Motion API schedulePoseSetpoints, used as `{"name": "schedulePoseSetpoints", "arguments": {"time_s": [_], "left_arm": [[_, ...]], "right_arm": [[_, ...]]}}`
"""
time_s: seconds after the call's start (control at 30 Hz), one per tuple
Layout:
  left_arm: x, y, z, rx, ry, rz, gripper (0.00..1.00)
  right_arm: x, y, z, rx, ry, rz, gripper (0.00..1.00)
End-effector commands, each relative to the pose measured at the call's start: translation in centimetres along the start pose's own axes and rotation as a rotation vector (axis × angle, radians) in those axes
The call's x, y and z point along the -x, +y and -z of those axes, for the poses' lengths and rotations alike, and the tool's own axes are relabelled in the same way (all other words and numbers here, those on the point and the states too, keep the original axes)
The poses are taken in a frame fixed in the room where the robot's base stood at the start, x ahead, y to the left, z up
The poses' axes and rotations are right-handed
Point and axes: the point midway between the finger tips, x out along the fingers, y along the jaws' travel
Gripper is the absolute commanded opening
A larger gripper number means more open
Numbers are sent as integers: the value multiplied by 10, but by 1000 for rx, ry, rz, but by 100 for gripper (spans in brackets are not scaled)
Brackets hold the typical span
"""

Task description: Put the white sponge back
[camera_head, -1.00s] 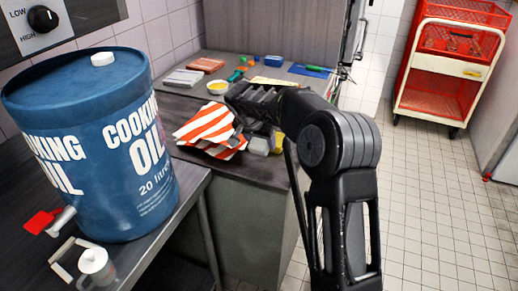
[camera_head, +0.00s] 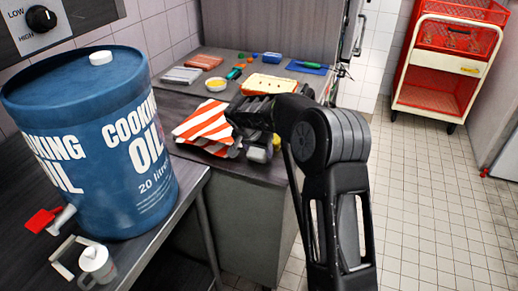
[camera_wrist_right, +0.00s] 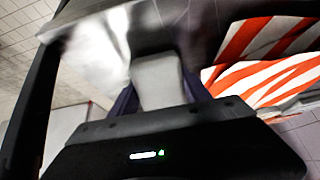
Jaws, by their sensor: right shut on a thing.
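The white sponge (camera_wrist_right: 158,82) shows as a pale grey-white block between the fingers of my right gripper (camera_wrist_right: 160,92) in the right wrist view. In the head view, a pale block, apparently the sponge (camera_head: 261,154), shows at the jaws of my right gripper (camera_head: 252,146). The gripper is shut on it, low by the counter's front edge, just right of an orange-and-white striped cloth (camera_head: 205,124). I cannot tell whether the sponge touches the counter. My left gripper is out of view.
A large oil drum (camera_head: 90,140) stands at the left. A red trolley (camera_head: 437,85) stands on the clear floor at the right.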

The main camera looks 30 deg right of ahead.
Motion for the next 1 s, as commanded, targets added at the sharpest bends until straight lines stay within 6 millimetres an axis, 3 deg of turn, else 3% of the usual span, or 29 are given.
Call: {"name": "schedulePoseSetpoints", "arguments": {"time_s": [0.07, 0.1, 0.3, 0.37, 0.77, 1.0], "left_arm": [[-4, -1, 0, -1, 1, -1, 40], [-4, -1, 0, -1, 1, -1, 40], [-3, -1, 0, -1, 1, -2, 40], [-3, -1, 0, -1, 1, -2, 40], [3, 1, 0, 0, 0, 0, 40], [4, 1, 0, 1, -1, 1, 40]], "right_arm": [[-3, 0, -2, 0, 0, 0, 0], [-3, 0, -2, 0, 0, 0, 56], [-2, 0, -1, 0, 0, 0, 73], [-2, 0, -1, 0, 0, 0, 77], [4, 0, 2, 0, 0, 0, 77], [42, -1, 2, 0, 2, 4, 77]]}}
